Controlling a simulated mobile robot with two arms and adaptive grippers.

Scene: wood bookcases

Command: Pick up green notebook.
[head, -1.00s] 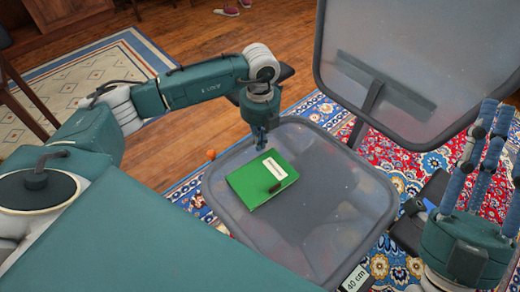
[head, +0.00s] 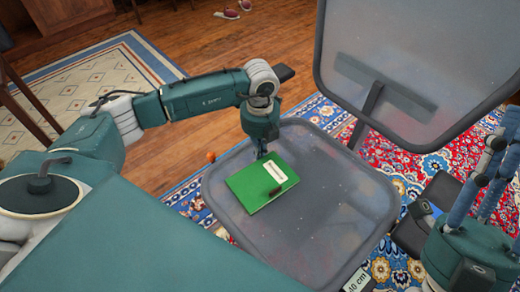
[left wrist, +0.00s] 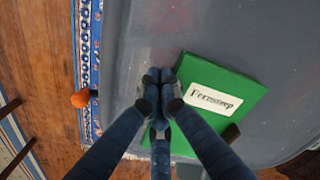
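The green notebook (head: 262,183) lies flat on the grey seat of a chair, with a white label and a small dark item on its cover. In the left wrist view the notebook (left wrist: 215,105) is right of the fingers, and its label reads something like "Fernsteep". My left gripper (head: 262,154) points down at the notebook's far edge. Its fingertips (left wrist: 158,76) are together beside the notebook's edge, with nothing seen between them; contact with the notebook cannot be told. My right gripper (head: 508,125) points up at the right edge, partly cut off, away from the notebook.
The grey chair seat (head: 340,215) has free room right of the notebook. Its upright backrest (head: 410,60) stands behind. A patterned rug (head: 440,160) lies under the chair.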

